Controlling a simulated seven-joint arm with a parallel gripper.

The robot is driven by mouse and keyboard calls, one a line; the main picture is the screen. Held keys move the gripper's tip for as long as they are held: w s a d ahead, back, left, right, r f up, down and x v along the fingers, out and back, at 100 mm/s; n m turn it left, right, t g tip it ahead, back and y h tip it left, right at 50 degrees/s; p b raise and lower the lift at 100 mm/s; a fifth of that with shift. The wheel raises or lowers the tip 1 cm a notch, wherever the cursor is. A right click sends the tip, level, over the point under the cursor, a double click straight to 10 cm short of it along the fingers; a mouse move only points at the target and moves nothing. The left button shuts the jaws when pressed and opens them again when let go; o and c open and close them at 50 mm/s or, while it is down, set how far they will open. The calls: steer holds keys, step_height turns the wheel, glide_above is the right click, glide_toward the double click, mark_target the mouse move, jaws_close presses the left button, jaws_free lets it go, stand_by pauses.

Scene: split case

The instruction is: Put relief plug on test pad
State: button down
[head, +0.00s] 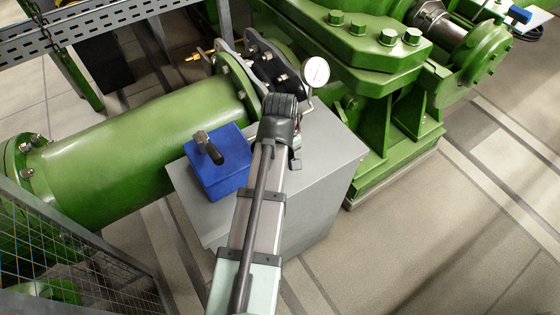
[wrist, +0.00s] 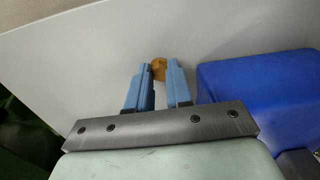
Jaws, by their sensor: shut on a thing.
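In the wrist view my gripper (wrist: 158,74) has two blue fingers, shut on a small brass-coloured piece, which I take to be the relief plug (wrist: 158,66). Only its rounded end shows between the fingertips; the fingers hide the rest. Behind it is the plain grey top of a cabinet (wrist: 75,55); I cannot tell whether the plug touches it. In the head view my arm hides the fingers and the plug, above the grey cabinet (head: 325,165). I cannot make out a distinct test pad in either view.
A blue block (head: 222,178) with a dark-handled tool (head: 208,147) stands on the cabinet, left of my arm; the block is close right of my fingers in the wrist view (wrist: 255,95). A dial gauge (head: 315,72) and green machinery (head: 130,140) stand beyond. The cabinet top right of my arm is bare.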

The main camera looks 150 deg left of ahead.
steer(key=shift+f, duration=0.15)
steer(key=c, duration=1)
jaws_free()
step_height(320, 180, up, 12)
steer(key=shift+r, duration=0.15)
